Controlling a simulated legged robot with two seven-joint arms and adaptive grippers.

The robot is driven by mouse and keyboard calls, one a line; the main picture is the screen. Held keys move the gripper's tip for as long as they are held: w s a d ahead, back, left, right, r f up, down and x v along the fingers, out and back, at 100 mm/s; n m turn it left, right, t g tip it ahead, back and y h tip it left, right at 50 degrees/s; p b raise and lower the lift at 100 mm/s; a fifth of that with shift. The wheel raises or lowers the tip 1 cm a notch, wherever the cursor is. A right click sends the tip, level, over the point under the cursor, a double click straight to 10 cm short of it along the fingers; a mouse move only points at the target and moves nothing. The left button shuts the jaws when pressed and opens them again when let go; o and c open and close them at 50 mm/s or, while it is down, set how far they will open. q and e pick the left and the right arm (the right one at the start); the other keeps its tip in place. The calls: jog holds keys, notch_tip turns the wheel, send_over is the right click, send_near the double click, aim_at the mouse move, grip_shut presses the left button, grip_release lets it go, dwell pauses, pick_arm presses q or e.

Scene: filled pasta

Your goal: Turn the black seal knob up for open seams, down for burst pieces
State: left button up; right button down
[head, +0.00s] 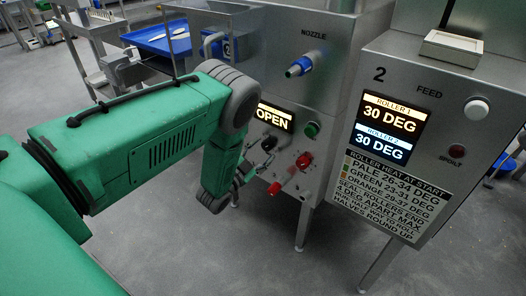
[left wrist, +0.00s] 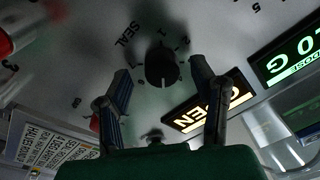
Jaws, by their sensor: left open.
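The black seal knob (head: 269,143) cannot be told for sure from nearby controls in the head view. In the left wrist view the black knob (left wrist: 162,70) shows upside down with a SEAL label and a ring of numbers. A pale mark sits on the knob's rim. My left gripper (left wrist: 161,78) is open, one finger on each side of the knob in that view. I cannot tell whether the fingers touch it. In the head view my left gripper (head: 243,178) is low at the machine's front panel. A lit display (head: 273,117) reads OPEN. My right gripper is not in view.
Red handles (head: 305,160) stick out beside my left gripper, and a green button (head: 311,129) is above them. A blue-handled NOZZLE valve (head: 298,67) is higher up. The right-hand panel's screen (head: 388,129) reads 30 DEG for both rollers. A blue tray (head: 165,37) stands behind.

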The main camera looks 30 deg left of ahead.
pick_arm(q)
jog(key=s, duration=0.7)
jog(key=shift+a+f, duration=0.3)
jog(key=shift+f, duration=0.15)
